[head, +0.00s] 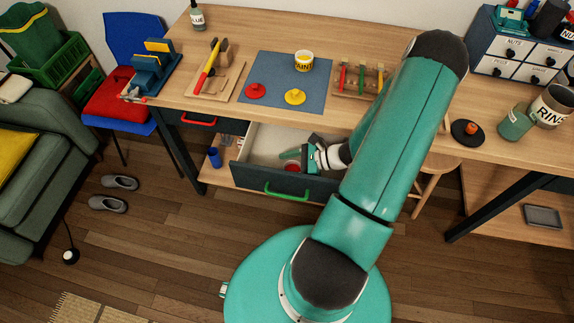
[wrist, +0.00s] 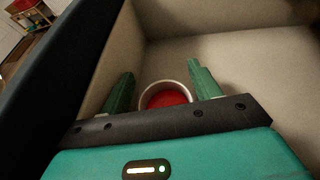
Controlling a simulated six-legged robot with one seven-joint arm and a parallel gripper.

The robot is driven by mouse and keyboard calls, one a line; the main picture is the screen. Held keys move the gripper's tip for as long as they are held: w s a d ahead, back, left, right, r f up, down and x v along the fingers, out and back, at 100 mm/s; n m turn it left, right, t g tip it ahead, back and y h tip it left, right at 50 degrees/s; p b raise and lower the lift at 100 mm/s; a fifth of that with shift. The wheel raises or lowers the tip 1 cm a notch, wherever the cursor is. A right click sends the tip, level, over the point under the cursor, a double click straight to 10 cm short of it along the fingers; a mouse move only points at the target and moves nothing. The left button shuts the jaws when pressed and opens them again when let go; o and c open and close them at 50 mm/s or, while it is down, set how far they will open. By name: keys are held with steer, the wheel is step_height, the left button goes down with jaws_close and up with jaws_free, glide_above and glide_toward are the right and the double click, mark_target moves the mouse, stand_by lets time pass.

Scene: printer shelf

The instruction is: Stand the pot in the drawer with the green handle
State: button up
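The drawer (head: 240,152) with the green handle (head: 287,191) is pulled out under the table, and its pale inside shows. My gripper (head: 297,160) reaches into it from the right. The pot stands between my fingers (wrist: 162,90); in the wrist view it shows a pale round rim and a red inside (wrist: 166,99). In the head view only a bit of red (head: 291,167) shows beside the fingers.
The drawer's dark front (wrist: 62,62) and pale walls are close around my gripper. A closed drawer with a red handle (head: 198,121) is to the left. The tabletop above holds a blue mat (head: 262,72), a paint tin (head: 304,61) and tool racks. A stool (head: 437,166) stands right.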

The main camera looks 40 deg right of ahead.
steer(key=shift+s+a+f, duration=0.15)
steer(key=shift+s+f, duration=0.05)
steer(key=shift+r, duration=0.25)
steer(key=v, duration=0.7)
steer(key=shift+d+r, duration=0.3)
steer(key=shift+r, duration=0.2)
